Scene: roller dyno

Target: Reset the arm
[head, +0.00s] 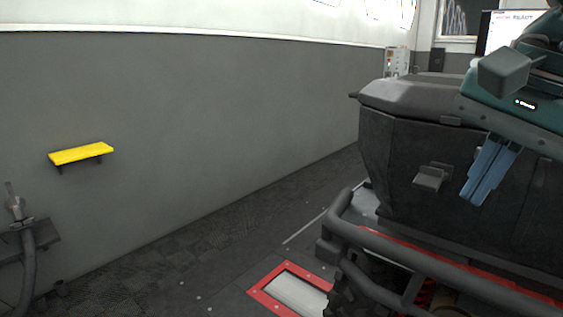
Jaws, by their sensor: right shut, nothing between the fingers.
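My right arm comes in from the upper right in the head view, with a dark green housing. My right gripper (474,192) has blue fingers that point down and are closed together with nothing between them. It hangs in front of the dark side of a large black box-like body (400,150). A small grey block-shaped latch or handle (431,177) on that side lies just left of the fingers, apart from them in the picture. My left gripper is not in view.
A dark tubular bumper bar (400,255) runs along the lower right. A red-framed floor plate (292,290) lies below it. A yellow shelf (82,153) is on the grey wall (200,100). A dark stand with a hose (28,245) is at left. The floor (190,255) between is clear.

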